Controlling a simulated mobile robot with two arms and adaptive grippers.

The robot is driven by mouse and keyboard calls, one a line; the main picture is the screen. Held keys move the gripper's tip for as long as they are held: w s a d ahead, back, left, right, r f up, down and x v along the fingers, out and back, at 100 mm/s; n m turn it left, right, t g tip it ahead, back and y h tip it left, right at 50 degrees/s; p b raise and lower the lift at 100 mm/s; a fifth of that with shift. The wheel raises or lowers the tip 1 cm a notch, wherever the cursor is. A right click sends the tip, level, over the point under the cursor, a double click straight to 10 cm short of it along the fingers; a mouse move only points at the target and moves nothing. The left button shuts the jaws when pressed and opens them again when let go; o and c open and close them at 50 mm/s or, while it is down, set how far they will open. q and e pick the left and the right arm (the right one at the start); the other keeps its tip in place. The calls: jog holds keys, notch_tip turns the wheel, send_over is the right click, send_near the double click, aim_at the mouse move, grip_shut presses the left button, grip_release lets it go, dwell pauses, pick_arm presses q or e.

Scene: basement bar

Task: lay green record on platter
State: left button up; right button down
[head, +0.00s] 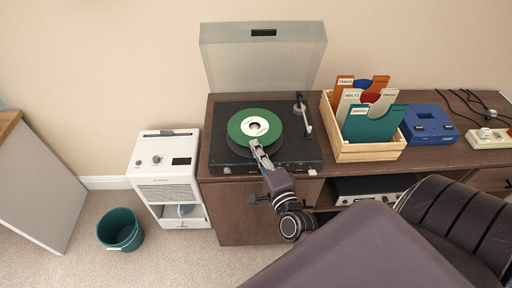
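The green record (238,132), with a white label, is flat over the black turntable (310,155). The dark platter (274,148) shows beyond the record's near and right edges, so the record sits off centre towards the back left. I cannot tell whether it touches the platter or hangs just above it. My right gripper (258,148) reaches in from the front, its fingers closed on the record's near edge. The tonearm (304,114) stands to the right, clear of the record. My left gripper is out of view.
The turntable's clear lid (263,60) stands open behind. A wooden crate (368,152) of record sleeves and a blue box (430,125) stand to the right on the cabinet (450,156). A white appliance (166,175) and green bin (121,230) are left on the floor.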

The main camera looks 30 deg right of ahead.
jog(key=shift+f, duration=0.35)
dwell(0.6)
jog(key=c, duration=2.1)
grip_release()
jog(key=v, duration=1.2)
jog(key=shift+r, duration=0.1)
